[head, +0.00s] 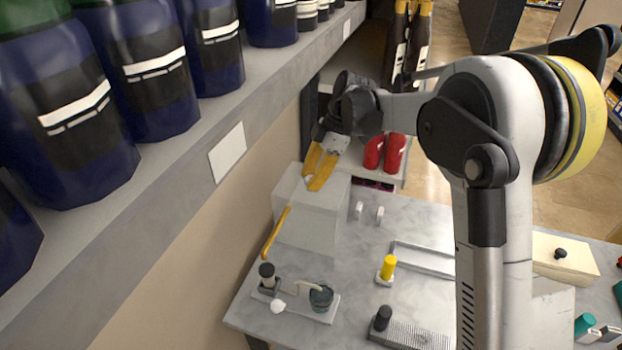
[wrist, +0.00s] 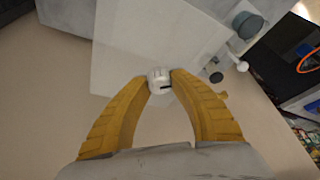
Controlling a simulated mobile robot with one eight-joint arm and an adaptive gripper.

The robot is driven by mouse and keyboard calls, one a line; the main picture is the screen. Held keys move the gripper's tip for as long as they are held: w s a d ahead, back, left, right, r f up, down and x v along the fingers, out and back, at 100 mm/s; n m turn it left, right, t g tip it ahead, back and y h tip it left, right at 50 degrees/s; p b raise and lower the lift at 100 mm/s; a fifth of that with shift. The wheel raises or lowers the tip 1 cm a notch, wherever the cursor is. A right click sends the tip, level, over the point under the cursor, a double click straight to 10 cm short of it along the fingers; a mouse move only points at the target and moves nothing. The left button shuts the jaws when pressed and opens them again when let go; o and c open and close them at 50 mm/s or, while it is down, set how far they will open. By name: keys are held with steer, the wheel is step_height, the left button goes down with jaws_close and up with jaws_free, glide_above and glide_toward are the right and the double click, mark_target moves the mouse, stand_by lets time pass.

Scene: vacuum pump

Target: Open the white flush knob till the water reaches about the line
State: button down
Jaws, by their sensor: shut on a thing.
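The white flush knob (wrist: 158,80) shows in the wrist view as a small round knob with a dark slot on its face. My gripper (wrist: 159,82) has its two yellow fingers shut on the knob, one tip on each side. In the head view my gripper (head: 312,181) reaches down to the top of a pale, translucent box (head: 308,222) at the back left of the table. The fingers mostly hide the knob there. I cannot make out a water level or a line on the box in either view.
A shelf of large dark blue bottles (head: 150,70) runs along the left. A yellow rod (head: 275,235) leans beside the box. A small pump-like device (head: 320,297) stands in front of it. A yellow knob (head: 388,267) stands to the right on the grey table (head: 350,325).

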steer(key=shift+m, duration=0.3)
steer(key=m+t, duration=0.1)
steer(key=m, duration=0.2)
steer(key=shift+t, duration=0.3)
steer(key=shift+m+t, duration=0.6)
steer(key=shift+m, duration=1.2)
steer(key=c, duration=1.1)
jaws_free()
steer(key=v, duration=1.2)
